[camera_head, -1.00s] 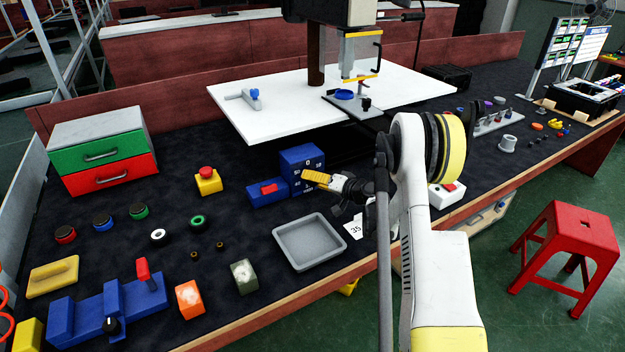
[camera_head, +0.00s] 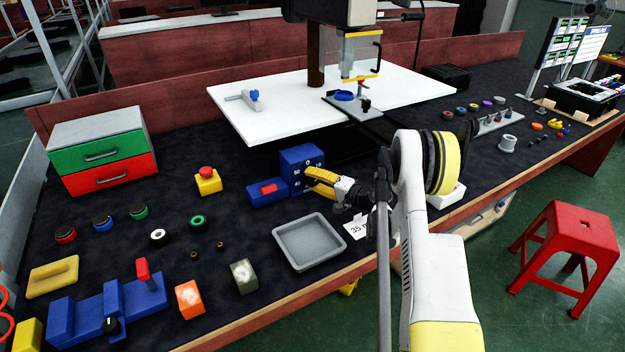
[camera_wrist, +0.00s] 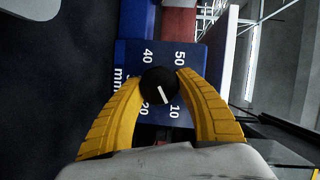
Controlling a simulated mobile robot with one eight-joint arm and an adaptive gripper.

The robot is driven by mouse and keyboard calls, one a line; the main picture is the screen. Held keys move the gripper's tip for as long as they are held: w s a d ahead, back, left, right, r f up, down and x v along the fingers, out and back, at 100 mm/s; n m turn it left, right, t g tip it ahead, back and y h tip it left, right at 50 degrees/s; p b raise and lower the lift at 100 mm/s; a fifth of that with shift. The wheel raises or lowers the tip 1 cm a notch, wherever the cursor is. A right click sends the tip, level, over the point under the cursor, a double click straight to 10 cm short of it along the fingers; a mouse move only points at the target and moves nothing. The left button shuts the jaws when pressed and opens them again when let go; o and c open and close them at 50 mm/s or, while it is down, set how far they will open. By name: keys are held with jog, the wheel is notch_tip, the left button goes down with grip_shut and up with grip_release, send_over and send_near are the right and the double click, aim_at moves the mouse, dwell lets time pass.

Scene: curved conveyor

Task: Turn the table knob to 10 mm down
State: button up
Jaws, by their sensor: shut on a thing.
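The table knob (camera_wrist: 158,84) is round and black with a white pointer line, on the face of a blue box (camera_head: 290,157) with white numbers 10, 20, 40, 50 and "mm". In the wrist view, the pointer aims between 10 and 20. My gripper (camera_head: 309,180) is at the box's front face. Its two yellow fingers (camera_wrist: 160,82) are shut on the knob, one on each side. In the head view the fingers hide the knob. A white table (camera_head: 290,92) stands behind the box.
A grey tray (camera_head: 311,262) and a white card (camera_head: 356,228) reading "35" lie in front of the box. A blue block with a red switch (camera_head: 268,191) sits close left of it. A yellow button box (camera_head: 208,181) stands farther left.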

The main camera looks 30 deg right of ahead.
jog(key=o, duration=1.2)
jog(key=v, duration=1.2)
